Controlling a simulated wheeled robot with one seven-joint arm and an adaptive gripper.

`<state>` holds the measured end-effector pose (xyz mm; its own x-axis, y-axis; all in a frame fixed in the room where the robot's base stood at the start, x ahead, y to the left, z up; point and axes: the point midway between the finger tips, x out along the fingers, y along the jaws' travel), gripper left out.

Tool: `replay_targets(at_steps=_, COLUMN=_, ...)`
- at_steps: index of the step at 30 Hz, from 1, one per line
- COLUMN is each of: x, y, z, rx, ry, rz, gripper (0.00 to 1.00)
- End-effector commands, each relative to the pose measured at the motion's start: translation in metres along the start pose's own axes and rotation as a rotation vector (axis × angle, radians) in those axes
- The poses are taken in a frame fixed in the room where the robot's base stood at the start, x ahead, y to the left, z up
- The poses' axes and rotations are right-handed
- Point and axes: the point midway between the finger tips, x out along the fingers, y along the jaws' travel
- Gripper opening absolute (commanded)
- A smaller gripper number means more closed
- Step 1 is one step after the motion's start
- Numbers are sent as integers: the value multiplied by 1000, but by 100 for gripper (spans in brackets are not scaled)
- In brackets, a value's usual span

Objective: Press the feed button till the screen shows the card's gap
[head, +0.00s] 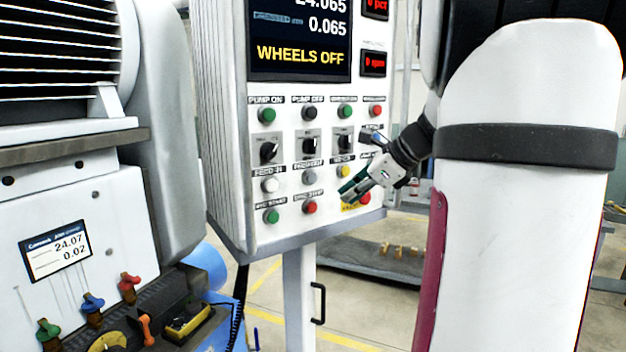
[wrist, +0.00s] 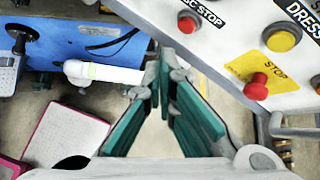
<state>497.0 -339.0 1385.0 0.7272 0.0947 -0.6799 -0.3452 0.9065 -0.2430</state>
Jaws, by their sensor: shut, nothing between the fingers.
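The screen (head: 300,38) on the control panel reads 24.065 and 0.065, with WHEELS OFF in yellow. The card (head: 56,252) on the machine at left reads 24.07 and 0.02. The white feed button (head: 270,185), labelled FEED IN, is at the panel's left, below a black rotary switch; it is not seen in the wrist view. My gripper (head: 346,192) is to its right, in front of the panel's lower right, near the red emergency stop (head: 364,198). In the wrist view the green-padded fingers (wrist: 164,72) come together at their tips with nothing between them.
A grey button (head: 309,177) is right of the feed button; green (head: 271,216) and red (head: 309,207) buttons are below. The wrist view shows the emergency stop (wrist: 257,86) on a yellow plate and a yellow button (wrist: 282,38). Colored levers (head: 92,302) are at lower left.

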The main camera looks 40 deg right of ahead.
Motion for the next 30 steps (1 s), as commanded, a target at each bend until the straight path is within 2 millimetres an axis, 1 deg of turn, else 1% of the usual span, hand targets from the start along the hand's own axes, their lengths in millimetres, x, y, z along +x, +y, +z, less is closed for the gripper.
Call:
replay_targets(at_steps=5, x=12, y=-7, z=7, rx=-2, ry=1, rz=0, gripper=0)
replay_targets(at_steps=16, x=46, y=-31, z=31, rx=-3, ry=1, rz=1, gripper=0)
replay_targets(at_steps=22, x=56, y=-40, z=40, rx=-3, ry=1, rz=1, gripper=0)
replay_targets(at_steps=30, x=61, y=-44, z=44, rx=-1, ry=1, rz=0, gripper=0)
